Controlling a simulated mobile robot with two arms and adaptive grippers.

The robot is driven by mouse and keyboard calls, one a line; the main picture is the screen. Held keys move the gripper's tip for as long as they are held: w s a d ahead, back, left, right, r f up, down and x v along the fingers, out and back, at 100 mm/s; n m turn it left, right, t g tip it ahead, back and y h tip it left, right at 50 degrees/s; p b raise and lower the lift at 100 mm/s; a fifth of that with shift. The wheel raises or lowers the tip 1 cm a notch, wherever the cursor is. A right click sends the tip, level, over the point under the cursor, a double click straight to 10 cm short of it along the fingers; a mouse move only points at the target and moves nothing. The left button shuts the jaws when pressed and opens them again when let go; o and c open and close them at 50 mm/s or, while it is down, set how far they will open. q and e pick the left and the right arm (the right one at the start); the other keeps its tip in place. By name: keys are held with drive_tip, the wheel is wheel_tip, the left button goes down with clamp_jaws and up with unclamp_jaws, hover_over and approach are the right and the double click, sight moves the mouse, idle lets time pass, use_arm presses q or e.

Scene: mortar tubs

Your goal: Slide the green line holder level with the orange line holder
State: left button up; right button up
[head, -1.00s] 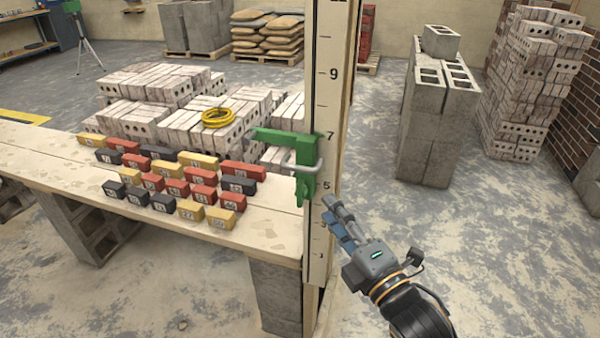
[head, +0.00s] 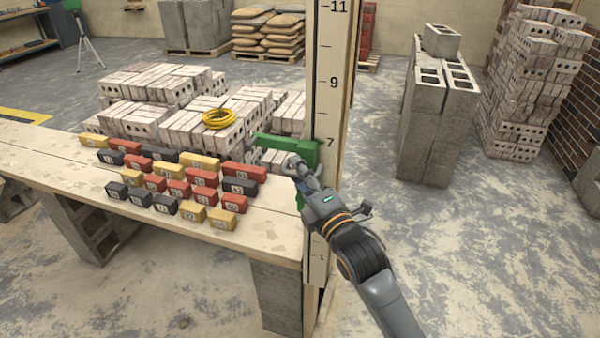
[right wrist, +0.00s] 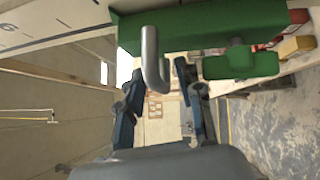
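The green line holder (head: 306,152) sits on the tall numbered post (head: 323,110), close to the 7 mark in the head view. Its green body (right wrist: 210,25) and bent grey metal handle (right wrist: 151,60) show in the right wrist view. My right gripper (head: 294,162) is at the holder and hides its lower part and most of the handle in the head view. In the right wrist view its fingers (right wrist: 160,72) are apart, one on each side of the handle. The orange line holder and my left gripper are not in view.
A plank table (head: 262,220) with rows of small numbered red, yellow and black blocks stands left of the post. Pale brick stacks with a yellow coil (head: 218,118) are behind it. Grey blocks (head: 430,120) stand at right. The floor right of the post has free room.

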clamp_jaws()
wheel_tip(320, 180, down, 14)
drive_tip(key=b, duration=0.7)
drive_tip(key=shift+r, duration=0.2)
unclamp_jaws()
drive_tip(key=shift+r, duration=0.1)
